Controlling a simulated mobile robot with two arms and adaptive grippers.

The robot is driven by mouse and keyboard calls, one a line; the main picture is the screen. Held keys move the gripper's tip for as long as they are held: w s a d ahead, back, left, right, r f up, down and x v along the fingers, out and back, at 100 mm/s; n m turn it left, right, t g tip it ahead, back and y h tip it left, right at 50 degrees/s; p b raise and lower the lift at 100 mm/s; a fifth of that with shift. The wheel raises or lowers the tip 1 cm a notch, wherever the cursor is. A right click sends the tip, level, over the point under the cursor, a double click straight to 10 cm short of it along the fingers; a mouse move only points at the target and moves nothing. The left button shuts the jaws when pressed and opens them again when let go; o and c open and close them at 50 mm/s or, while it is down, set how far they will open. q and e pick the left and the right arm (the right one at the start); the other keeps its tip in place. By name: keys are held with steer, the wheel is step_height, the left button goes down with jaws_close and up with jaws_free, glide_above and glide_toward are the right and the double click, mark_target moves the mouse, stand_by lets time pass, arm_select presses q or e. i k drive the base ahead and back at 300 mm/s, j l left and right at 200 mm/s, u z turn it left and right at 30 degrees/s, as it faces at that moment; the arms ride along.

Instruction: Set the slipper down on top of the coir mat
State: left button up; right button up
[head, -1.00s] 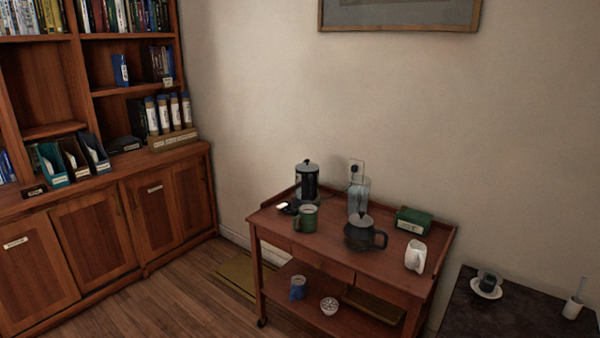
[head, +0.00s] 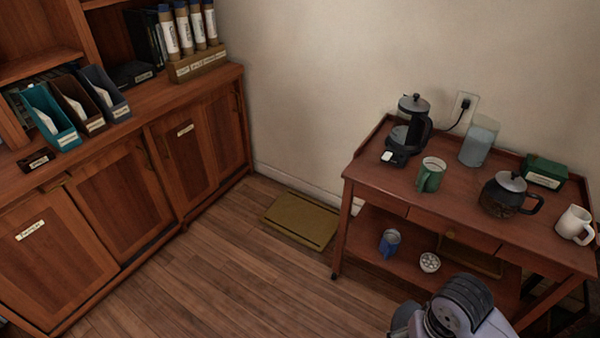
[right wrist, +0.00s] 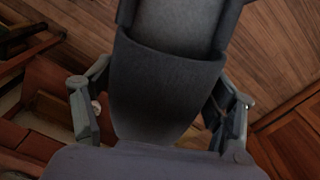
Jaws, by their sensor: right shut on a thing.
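The coir mat (head: 302,219) is a flat olive-brown rectangle on the wooden floor, between the cabinet and the trolley, close to the wall. Its top is bare. The slipper (right wrist: 168,75) is dark grey and fills the middle of the right wrist view. My right gripper (right wrist: 160,112) is shut on the slipper, with one finger on each side of it. Part of my right arm shows at the bottom of the head view, in front of the trolley and apart from the mat. The slipper cannot be made out clearly there. My left gripper is out of view.
A wooden trolley (head: 390,197) stands right of the mat, carrying a coffee maker (head: 410,130), a green mug (head: 431,175) and a dark teapot (head: 508,195). A wooden cabinet (head: 105,205) stands at left. The floor (head: 230,265) in front of the mat is clear.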

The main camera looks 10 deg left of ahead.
mark_target(294, 212)
steer(key=i+j, duration=0.35)
steer(key=i+j+z, duration=0.1)
steer(key=i+j, duration=0.25)
steer(key=j, duration=0.15)
steer(key=i+j, duration=0.35)
steer(key=i+j+z, duration=0.1)
steer(key=i+j, duration=0.2)
steer(key=j, duration=0.25)
steer(key=i+j, duration=0.35)
steer(key=j+z, duration=0.05)
steer(key=j, duration=0.05)
